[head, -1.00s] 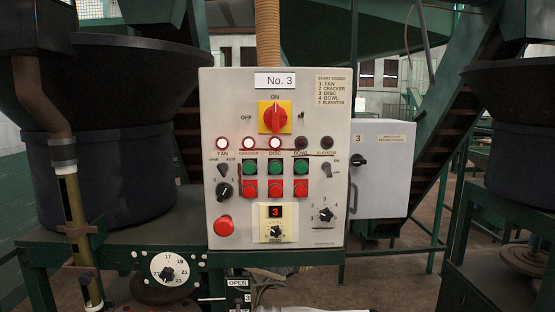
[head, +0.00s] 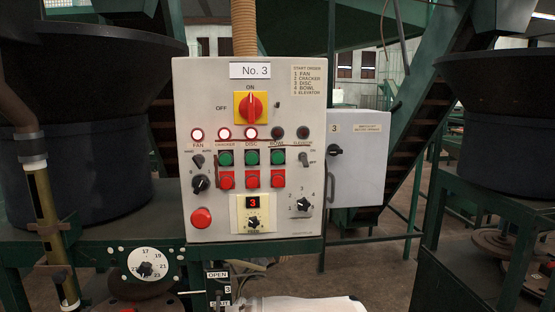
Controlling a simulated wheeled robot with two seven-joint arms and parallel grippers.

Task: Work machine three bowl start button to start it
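The grey control panel marked No. 3 (head: 215,100) faces me at the middle of the head view. The green button under the BOWL label (head: 278,157) is the rightmost of three green buttons, with a red button (head: 278,179) below it. The bowl lamp (head: 277,133) is dark. The fan lamp (head: 197,134), cracker lamp (head: 224,133) and disc lamp (head: 250,133) are lit. The elevator lamp (head: 303,132) is dark. The red main switch (head: 253,107) has its handle upright toward ON. Neither gripper is in view.
A round red button (head: 201,218) and a feed display reading 3 (head: 253,203) sit low on the panel. A grey box (head: 365,185) stands right of it. Dark bowls stand at left (head: 85,130) and right (head: 500,125). A pale shape shows at the bottom edge.

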